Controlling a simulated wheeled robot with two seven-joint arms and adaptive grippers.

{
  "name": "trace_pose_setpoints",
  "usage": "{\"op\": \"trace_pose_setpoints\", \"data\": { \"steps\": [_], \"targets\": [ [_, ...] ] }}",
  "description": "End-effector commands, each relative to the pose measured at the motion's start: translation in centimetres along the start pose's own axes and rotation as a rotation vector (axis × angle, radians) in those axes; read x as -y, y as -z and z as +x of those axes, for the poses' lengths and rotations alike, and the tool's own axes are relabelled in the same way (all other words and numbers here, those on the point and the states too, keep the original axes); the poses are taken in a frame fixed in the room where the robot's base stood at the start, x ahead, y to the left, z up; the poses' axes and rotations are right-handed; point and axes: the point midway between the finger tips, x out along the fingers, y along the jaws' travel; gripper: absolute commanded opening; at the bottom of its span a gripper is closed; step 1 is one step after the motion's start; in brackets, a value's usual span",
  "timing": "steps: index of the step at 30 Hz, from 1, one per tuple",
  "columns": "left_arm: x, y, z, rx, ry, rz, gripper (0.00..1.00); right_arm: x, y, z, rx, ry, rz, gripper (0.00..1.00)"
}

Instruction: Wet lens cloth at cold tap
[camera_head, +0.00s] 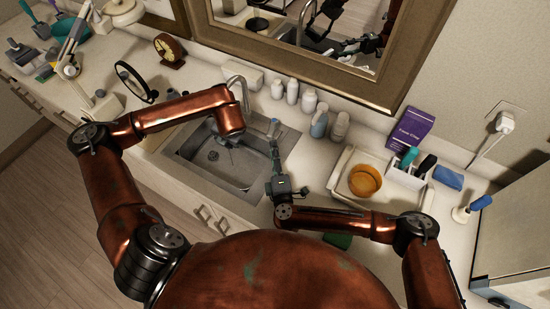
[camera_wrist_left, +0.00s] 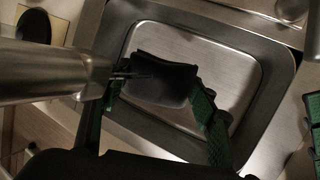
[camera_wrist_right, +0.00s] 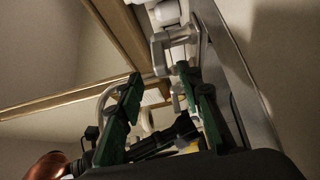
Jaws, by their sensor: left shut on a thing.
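A dark lens cloth (camera_wrist_left: 162,80) hangs between the fingers of my left gripper (camera_wrist_left: 160,92), over the sink basin (camera_wrist_left: 225,50). In the head view my left gripper (camera_head: 229,143) is small and partly hidden by its arm; the cloth is hard to make out there. A metal tube, seemingly the tap spout (camera_wrist_left: 40,72), comes in at the left of the left wrist view. The curved tap (camera_head: 238,82) stands behind the sink. My right gripper (camera_head: 275,153) is open, just in front of a grey tap handle (camera_head: 273,127). In the right wrist view the handle (camera_wrist_right: 172,42) lies beyond the fingertips (camera_wrist_right: 160,80), seemingly not gripped.
Several bottles (camera_head: 308,101) stand behind the sink, right of the tap. A tray (camera_head: 337,182) holding an amber bowl (camera_head: 364,181) lies to the right. A purple box (camera_head: 410,130) stands behind it. A round mirror (camera_head: 132,82) and clock (camera_head: 169,50) stand at left.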

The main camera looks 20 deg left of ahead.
Motion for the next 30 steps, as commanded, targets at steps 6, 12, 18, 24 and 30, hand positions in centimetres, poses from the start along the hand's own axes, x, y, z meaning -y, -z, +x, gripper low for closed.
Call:
{"op": "trace_pose_setpoints", "data": {
  "steps": [6, 12, 18, 24, 30],
  "targets": [
    [0.0, 0.0, 0.0, 0.000, 0.000, 0.000, 0.34, 0.0, 0.0, -2.7, -0.001, 0.000, 0.000, 0.33],
    [0.0, 0.0, 0.0, 0.000, 0.000, 0.000, 0.34, 0.0, -0.1, -3.2, 0.001, 0.000, -0.001, 0.33],
    [0.0, 0.0, 0.0, 0.000, 0.000, 0.000, 0.34, 0.0, 0.0, -3.2, 0.001, 0.000, -0.001, 0.33],
    [0.0, 0.0, 0.0, 0.000, 0.000, 0.000, 0.34, 0.0, 0.0, -3.2, 0.001, 0.000, -0.001, 0.33],
    [0.0, 0.0, 0.0, 0.000, 0.000, 0.000, 0.34, 0.0, 0.0, -3.2, 0.001, 0.000, -0.001, 0.33]
  ]
}}
